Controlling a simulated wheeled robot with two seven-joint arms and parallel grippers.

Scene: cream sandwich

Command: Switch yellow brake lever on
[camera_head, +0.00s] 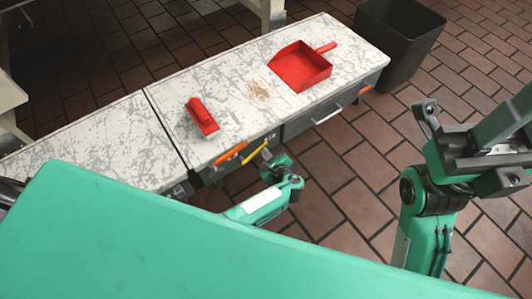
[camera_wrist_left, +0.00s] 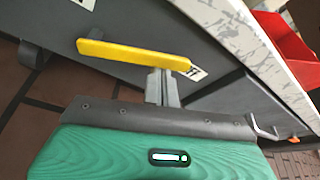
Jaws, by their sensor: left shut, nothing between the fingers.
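The yellow brake lever (camera_head: 257,154) is a slim bar on the dark front side of the bench, below the top's edge. In the left wrist view the lever (camera_wrist_left: 135,55) lies nearly level across the picture, its right end by a white label (camera_wrist_left: 196,71). My left gripper (camera_head: 276,162) is close to the lever in the head view. In the wrist view the left gripper's fingers (camera_wrist_left: 162,87) are shut and empty, just below the lever's right part; whether they touch it I cannot tell. My right arm shows at the right, but its finger state is unclear.
An orange handle (camera_head: 231,153) sits left of the lever. On the scratched pale benchtop (camera_head: 110,130) lie a red brush (camera_head: 202,117), a red dustpan (camera_head: 300,68) and brown crumbs (camera_head: 257,90). A drawer handle (camera_head: 327,116) sticks out. A black bin (camera_head: 400,40) stands beyond the bench.

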